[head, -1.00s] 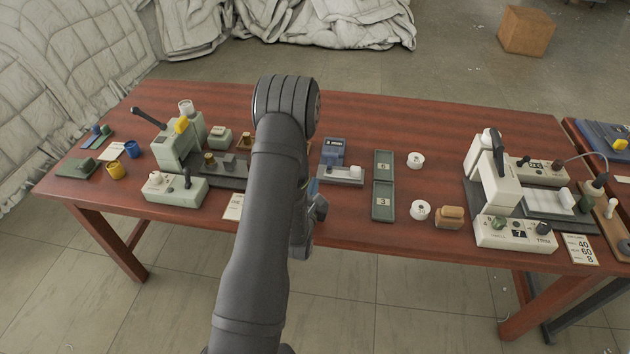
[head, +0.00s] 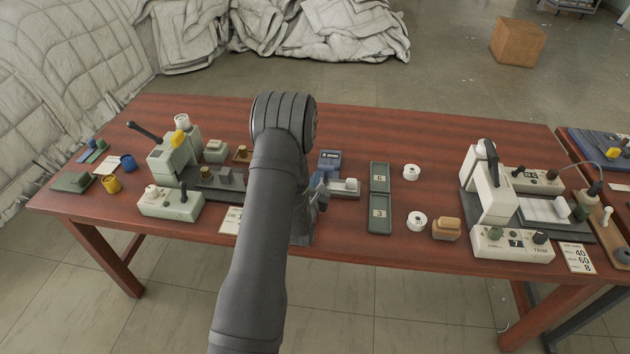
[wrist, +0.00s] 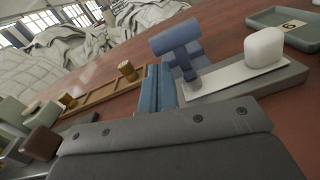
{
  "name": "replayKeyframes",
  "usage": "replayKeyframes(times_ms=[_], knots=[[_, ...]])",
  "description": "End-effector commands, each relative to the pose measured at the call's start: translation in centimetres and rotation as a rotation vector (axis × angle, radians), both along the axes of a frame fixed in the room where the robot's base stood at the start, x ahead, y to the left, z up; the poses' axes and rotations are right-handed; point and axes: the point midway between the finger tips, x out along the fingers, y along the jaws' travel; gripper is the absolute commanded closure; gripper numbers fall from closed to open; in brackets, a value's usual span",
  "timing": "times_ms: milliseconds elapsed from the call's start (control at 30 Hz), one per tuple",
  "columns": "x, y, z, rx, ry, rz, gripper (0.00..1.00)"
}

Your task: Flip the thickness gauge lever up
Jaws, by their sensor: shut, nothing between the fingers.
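The thickness gauge (head: 329,160) has a blue head with a dark display and a grey base at the table's middle. A white block (head: 352,185) sits on its plate. In the wrist view the gauge's blue head (wrist: 176,38) stands just ahead and to the right of my fingers, over a pale plate (wrist: 220,78) with the white block (wrist: 264,46). I cannot clearly make out its lever. My gripper (head: 320,183) is beside the gauge's left end, partly hidden by my arm. In the wrist view its blue fingers (wrist: 161,72) are together and empty; contact with the gauge cannot be told.
A pale green machine (head: 175,160) stands left, a cream machine (head: 492,190) right. A wooden tray with brass pegs (wrist: 105,92) lies left of my fingers. The back of the table is open.

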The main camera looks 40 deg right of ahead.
Motion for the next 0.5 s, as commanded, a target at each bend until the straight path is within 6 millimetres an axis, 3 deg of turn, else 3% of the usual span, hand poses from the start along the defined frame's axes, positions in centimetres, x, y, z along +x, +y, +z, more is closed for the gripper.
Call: replayKeyframes(times_ms=[500], knots=[[0.16, -0.18, 1.06, 0.054, 0.055, -0.001, 1.0]])
